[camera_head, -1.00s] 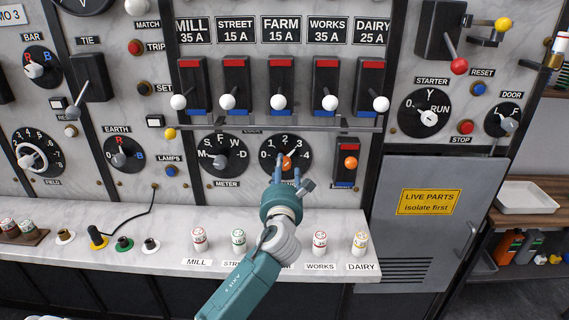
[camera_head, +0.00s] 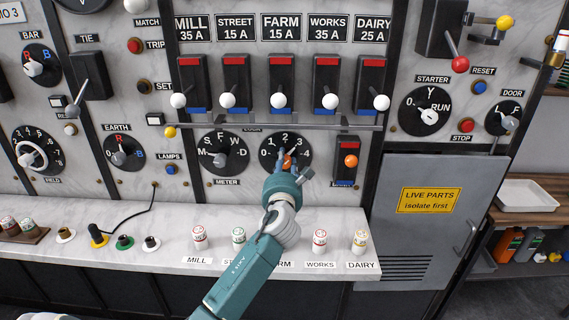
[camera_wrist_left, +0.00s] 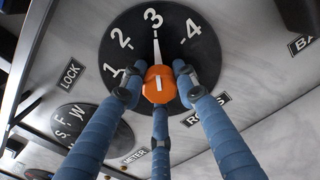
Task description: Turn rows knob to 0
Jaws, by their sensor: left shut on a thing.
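The rows knob (camera_head: 287,161) is a small orange knob at the centre of a black dial (camera_head: 307,154) numbered 0 to 4, on the marble panel. In the left wrist view the orange knob (camera_wrist_left: 159,84) sits between my three blue fingers, with a white pointer line running from it towards the 3. My left gripper (camera_head: 284,165) reaches up to the knob from below and is shut on it; the fingers also show around it in the left wrist view (camera_wrist_left: 160,92). The 0 is hidden in the left wrist view. My right gripper is not in view.
The meter dial (camera_head: 224,155) is to the left, and a switch with an orange knob (camera_head: 351,161) is to the right. A metal rail (camera_head: 270,124) runs above, under several white-knobbed levers. Several labelled plugs stand on the marble ledge (camera_head: 180,220) below.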

